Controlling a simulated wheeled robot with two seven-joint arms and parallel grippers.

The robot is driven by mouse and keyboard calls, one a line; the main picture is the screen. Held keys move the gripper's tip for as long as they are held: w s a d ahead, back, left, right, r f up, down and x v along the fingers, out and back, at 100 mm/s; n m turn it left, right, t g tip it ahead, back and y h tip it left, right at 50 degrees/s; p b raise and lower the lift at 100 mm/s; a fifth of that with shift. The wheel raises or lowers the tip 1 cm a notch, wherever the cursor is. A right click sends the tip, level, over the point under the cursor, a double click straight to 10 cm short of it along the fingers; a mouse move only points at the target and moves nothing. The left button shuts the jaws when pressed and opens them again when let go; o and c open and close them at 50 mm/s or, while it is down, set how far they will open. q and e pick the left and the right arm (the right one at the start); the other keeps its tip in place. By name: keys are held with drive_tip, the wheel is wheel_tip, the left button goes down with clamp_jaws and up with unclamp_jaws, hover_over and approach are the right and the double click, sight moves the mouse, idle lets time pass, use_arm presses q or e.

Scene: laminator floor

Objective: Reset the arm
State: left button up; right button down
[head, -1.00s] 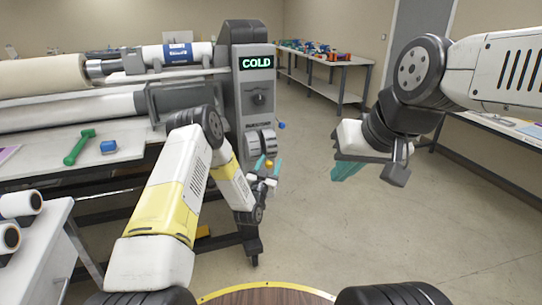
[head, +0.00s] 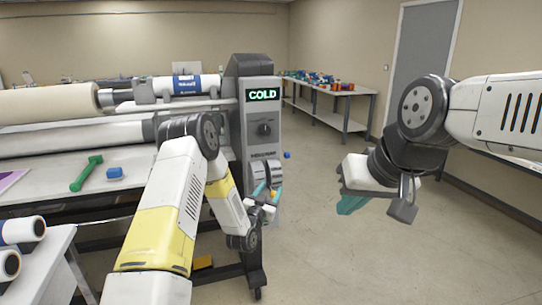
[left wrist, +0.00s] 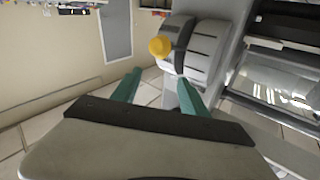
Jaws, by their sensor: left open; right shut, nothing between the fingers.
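My left arm reaches forward from the lower left in the head view. Its left gripper (head: 266,192) is open, with teal fingers, in front of the laminator's grey control column (head: 262,110). In the left wrist view the left gripper (left wrist: 160,92) has nothing between its fingers. A yellow knob (left wrist: 159,47) lies beyond the fingertips, next to the grey ribbed rollers or dials (left wrist: 198,55). My right gripper (head: 352,204) hangs at the right over open floor, teal fingers pointing down and left. It is shut and empty.
The laminator's bed (head: 140,172) carries a green tool (head: 86,173) and a blue block (head: 115,172). A display reading COLD (head: 262,95) tops the column. A back table (head: 330,95) holds coloured items. Open floor (head: 330,260) lies at centre and right.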

use_arm(q)
drive_tip(key=a+r+g+y, duration=0.1)
drive_tip(key=a+r+g, duration=0.25)
drive_tip(key=r, duration=0.85)
drive_tip(key=s+a+r+n+g+y, duration=0.25)
drive_tip(key=s+a+r, duration=0.25)
drive_tip(key=s+r, duration=0.4)
drive_tip(key=s+a+n+g, duration=0.1)
drive_tip(key=s+a+g, duration=0.1)
drive_tip(key=s, duration=1.4)
drive_tip(key=s+a+r+n+g, duration=0.1)
drive_tip(key=s+a+g, duration=0.2)
drive_tip(key=s, duration=1.3)
drive_tip(key=shift+r+g, duration=0.25)
drive_tip(key=shift+g, duration=0.15)
drive_tip(key=shift+a+y, duration=0.1)
drive_tip(key=shift+y, duration=0.15)
